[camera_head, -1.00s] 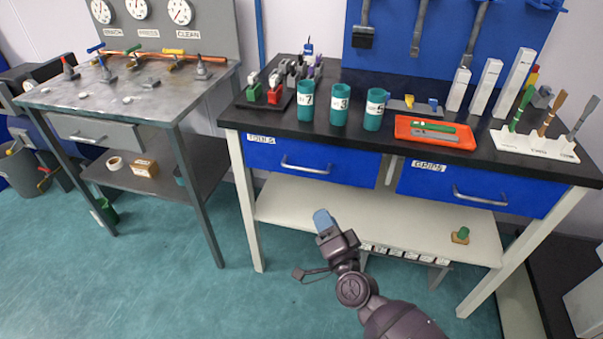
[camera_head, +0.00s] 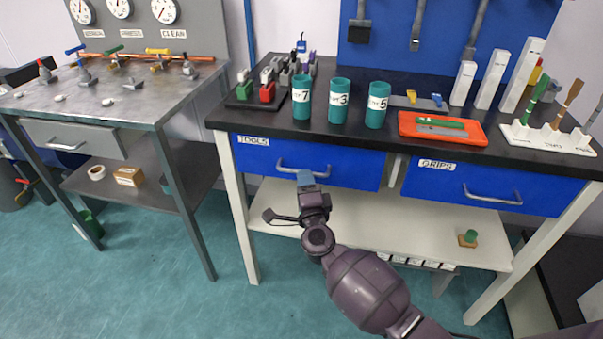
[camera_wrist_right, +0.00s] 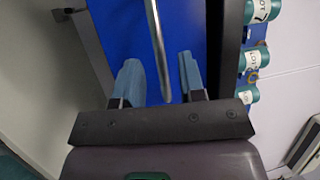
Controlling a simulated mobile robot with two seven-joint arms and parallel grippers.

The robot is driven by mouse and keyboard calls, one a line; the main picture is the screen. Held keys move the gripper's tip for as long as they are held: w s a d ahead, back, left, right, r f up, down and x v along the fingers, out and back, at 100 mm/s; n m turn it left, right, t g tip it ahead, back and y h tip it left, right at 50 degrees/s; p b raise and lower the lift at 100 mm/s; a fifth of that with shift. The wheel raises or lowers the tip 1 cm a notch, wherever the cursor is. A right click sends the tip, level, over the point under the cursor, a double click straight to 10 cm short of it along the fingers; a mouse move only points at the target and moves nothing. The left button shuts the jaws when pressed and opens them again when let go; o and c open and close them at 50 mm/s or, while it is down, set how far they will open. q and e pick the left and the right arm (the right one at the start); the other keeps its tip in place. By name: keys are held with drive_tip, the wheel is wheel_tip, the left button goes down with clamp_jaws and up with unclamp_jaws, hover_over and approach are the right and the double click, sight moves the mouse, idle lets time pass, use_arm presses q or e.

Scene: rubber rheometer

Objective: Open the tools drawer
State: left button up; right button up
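The tools drawer (camera_head: 348,168) is the left blue drawer under the black bench top, with a TOOLS label (camera_head: 255,141) at its upper left. It is closed. Its silver bar handle (camera_head: 290,170) runs across the front. My right gripper (camera_head: 306,178) is at the handle, its blue fingertips pointing at the drawer and hiding part of the bar. In the right wrist view the fingers are open (camera_wrist_right: 160,76), with the handle bar (camera_wrist_right: 158,45) between them and a gap on each side. The blue drawer front (camera_wrist_right: 115,35) fills the middle behind. My left gripper is not in view.
On the bench top stand teal cups (camera_head: 339,100), an orange tray (camera_head: 443,128) and a rack of red and green pieces (camera_head: 267,92). A GRIPS drawer (camera_head: 490,187) is to the right. A pale shelf (camera_head: 400,225) lies below. A grey table (camera_head: 130,105) stands left.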

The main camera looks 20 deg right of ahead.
drive_tip(key=shift+x, duration=1.85)
clamp_jaws()
